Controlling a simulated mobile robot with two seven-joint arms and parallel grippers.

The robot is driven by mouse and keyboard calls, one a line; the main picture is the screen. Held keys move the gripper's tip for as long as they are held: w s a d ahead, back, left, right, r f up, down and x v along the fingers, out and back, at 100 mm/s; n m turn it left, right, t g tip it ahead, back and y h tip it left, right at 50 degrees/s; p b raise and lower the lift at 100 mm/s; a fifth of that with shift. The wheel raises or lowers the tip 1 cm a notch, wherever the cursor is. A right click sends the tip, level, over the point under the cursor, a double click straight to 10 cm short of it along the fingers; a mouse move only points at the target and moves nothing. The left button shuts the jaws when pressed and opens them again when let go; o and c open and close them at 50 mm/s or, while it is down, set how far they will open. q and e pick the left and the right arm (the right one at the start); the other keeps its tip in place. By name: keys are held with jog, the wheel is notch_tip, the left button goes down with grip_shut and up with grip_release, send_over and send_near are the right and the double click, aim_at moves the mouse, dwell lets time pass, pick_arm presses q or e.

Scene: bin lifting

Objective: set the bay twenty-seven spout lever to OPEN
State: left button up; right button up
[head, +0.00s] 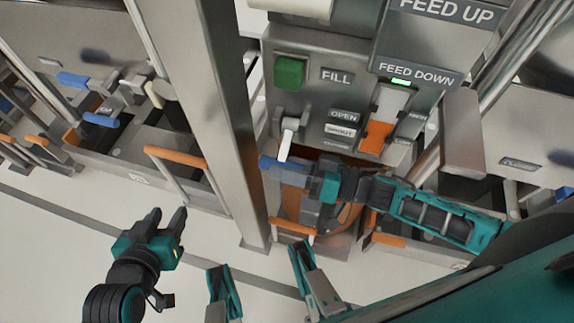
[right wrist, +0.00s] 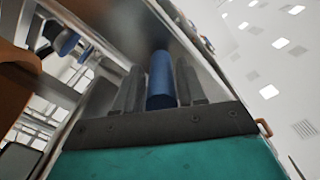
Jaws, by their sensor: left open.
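The spout lever (head: 287,140) is a pale arm hanging down from a pivot on the grey front panel, left of the OPEN label (head: 343,116) and the labels below it. Its blue handle (head: 274,162) lies at the lower end. My right gripper (head: 311,182) is at this handle from the right. My left gripper (head: 170,220) is open and empty at lower left, well away from the panel. No bay number is legible.
A green FILL button (head: 289,73) and an orange-and-white rocker (head: 381,125) sit on the panel. A steel post (head: 222,110) stands left of the lever. An orange-handled bin (head: 292,226) lies below. Neighbouring bays have similar blue handles (head: 101,120).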

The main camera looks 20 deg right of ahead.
pick_arm(q)
jog(key=shift+f, duration=0.15)
pick_arm(e)
grip_shut()
